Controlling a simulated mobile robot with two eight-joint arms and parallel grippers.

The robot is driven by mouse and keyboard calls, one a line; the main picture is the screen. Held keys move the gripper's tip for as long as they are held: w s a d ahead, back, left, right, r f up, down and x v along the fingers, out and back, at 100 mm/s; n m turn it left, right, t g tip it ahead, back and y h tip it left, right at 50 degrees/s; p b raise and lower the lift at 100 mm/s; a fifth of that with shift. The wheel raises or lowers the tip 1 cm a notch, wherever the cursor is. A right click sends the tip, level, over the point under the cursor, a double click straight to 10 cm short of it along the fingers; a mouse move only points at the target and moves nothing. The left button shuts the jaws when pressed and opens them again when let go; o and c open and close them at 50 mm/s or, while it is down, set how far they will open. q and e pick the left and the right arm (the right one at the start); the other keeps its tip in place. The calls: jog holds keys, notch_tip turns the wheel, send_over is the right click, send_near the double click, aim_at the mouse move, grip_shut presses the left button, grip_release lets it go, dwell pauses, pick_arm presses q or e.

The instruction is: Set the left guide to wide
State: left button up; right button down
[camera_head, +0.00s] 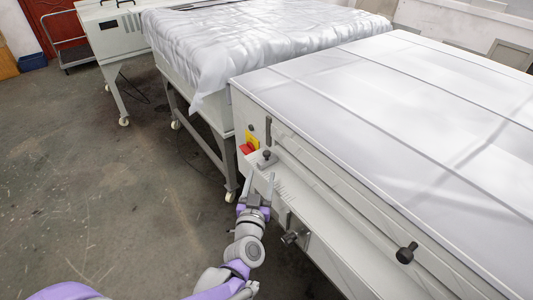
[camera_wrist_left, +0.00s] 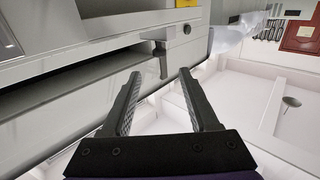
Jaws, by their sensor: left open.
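The plate processor (camera_head: 400,120) is a pale machine with a long front ledge. A dark guide knob on a small bracket (camera_head: 267,157) sits at the ledge's far left end. In the left wrist view a dark bracket with a hanging stem (camera_wrist_left: 160,52) shows just beyond my fingertips; I take it to be the left guide. My left gripper (camera_head: 259,180) is open and empty, just in front of and below that knob, apart from it. Its two dark fingers (camera_wrist_left: 160,76) point towards the bracket. A second dark knob (camera_head: 405,253) sits further right on the front. My right gripper is not in view.
A red and yellow emergency switch (camera_head: 248,147) is close beside the guide knob. A dark fitting (camera_head: 291,237) sticks out below the ledge. A table covered in plastic sheet (camera_head: 230,40) stands behind. The floor (camera_head: 110,190) to the left is clear.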

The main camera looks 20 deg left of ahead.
aim_at(266, 156)
pick_arm(q)
jog(key=w, duration=0.5)
jog(key=w+a, duration=0.1)
jog(key=w, duration=0.2)
jog(key=shift+w+f, duration=0.1)
jog(key=shift+w, duration=0.2)
grip_shut()
dwell(1.0)
